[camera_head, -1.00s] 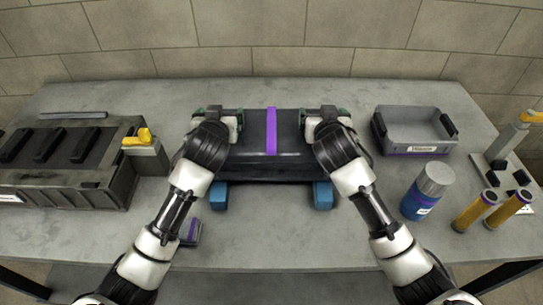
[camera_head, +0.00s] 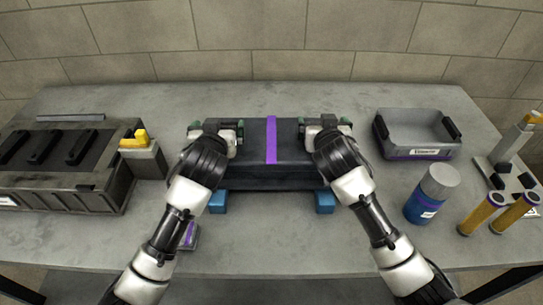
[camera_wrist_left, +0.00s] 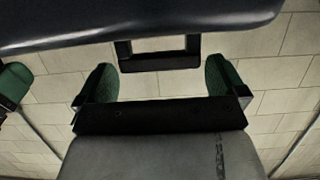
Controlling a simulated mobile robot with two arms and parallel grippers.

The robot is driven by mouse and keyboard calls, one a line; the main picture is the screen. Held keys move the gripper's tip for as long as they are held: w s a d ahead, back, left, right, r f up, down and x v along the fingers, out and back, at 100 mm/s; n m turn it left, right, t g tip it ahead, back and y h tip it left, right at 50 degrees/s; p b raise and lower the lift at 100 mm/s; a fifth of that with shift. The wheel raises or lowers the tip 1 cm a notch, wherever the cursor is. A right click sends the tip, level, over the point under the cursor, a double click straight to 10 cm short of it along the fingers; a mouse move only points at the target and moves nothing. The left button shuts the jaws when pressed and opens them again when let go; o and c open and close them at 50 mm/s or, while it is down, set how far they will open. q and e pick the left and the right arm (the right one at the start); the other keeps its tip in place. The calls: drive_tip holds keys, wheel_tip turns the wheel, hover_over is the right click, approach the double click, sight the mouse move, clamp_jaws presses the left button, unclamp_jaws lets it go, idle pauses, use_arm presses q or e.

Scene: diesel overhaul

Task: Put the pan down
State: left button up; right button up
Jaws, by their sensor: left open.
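The pan (camera_head: 245,142), dark with a purple stripe (camera_head: 271,138) across it, is in the middle of the bench in the head view. Blue blocks (camera_head: 325,202) show under its front edge; whether it rests fully on them is hidden. My left gripper (camera_head: 222,128) is at the pan's left end. In the left wrist view its green fingertips (camera_wrist_left: 160,80) are apart, with a black handle loop (camera_wrist_left: 160,60) just beyond the gap and the pan's dark body (camera_wrist_left: 130,22) across the top. My right gripper (camera_head: 325,125) is at the right end; its jaw opening is not clear.
A grey tray (camera_head: 414,153) stands right of the pan, with a blue bottle (camera_head: 432,195) and orange cylinders (camera_head: 482,213) in front. A dark engine block (camera_head: 60,180) with a yellow-topped part (camera_head: 140,155) fills the left.

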drive_tip(key=shift+s, duration=0.1)
use_arm(q)
drive_tip(key=v, duration=1)
use_arm(e)
drive_tip(key=v, duration=1.2)
use_arm(q)
drive_tip(key=shift+w, duration=0.1)
